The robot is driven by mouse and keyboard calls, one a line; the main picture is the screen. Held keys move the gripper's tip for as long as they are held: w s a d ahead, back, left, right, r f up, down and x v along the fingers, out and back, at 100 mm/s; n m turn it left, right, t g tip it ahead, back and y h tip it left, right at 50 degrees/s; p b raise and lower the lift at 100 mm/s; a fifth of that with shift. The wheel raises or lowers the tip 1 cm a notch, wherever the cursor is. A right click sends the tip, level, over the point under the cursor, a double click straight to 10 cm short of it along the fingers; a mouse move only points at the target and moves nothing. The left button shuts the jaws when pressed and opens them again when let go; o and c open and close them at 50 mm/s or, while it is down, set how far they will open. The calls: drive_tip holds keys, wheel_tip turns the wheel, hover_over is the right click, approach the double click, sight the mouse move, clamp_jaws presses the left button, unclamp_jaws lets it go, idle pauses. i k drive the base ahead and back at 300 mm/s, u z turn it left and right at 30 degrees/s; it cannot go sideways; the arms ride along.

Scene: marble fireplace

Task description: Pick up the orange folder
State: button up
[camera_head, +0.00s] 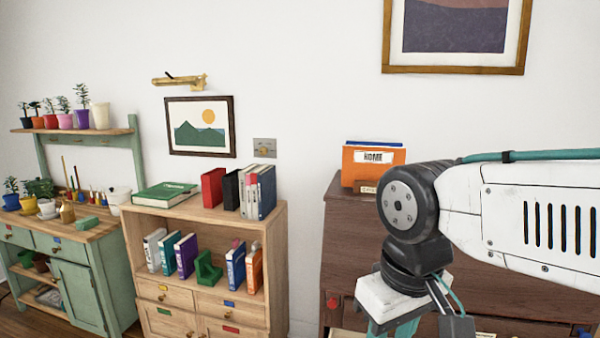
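The orange folder (361,170), with a white label reading "HOME", stands upright on top of the dark wooden cabinet (345,232). A blue edge shows behind its top. My arm comes in from the right and partly covers the cabinet and the area just right of and below the folder. My gripper (398,326) shows only in part at the bottom edge, below the folder and apart from it. Its fingertips are cut off by the frame, so its opening is hidden.
A light wooden bookcase (212,216) with several books stands left of the cabinet. A green workbench (112,285) with several potted plants is at the far left. A framed picture (458,70) hangs above the cabinet. There is a gap between bookcase and cabinet.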

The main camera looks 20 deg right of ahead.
sight(359, 162)
drive_tip(key=u, duration=1.3)
drive_tip(key=i, duration=2.2)
drive_tip(key=z, duration=3.4)
drive_tip(key=i, duration=0.5)
drive_tip(key=u, duration=0.05)
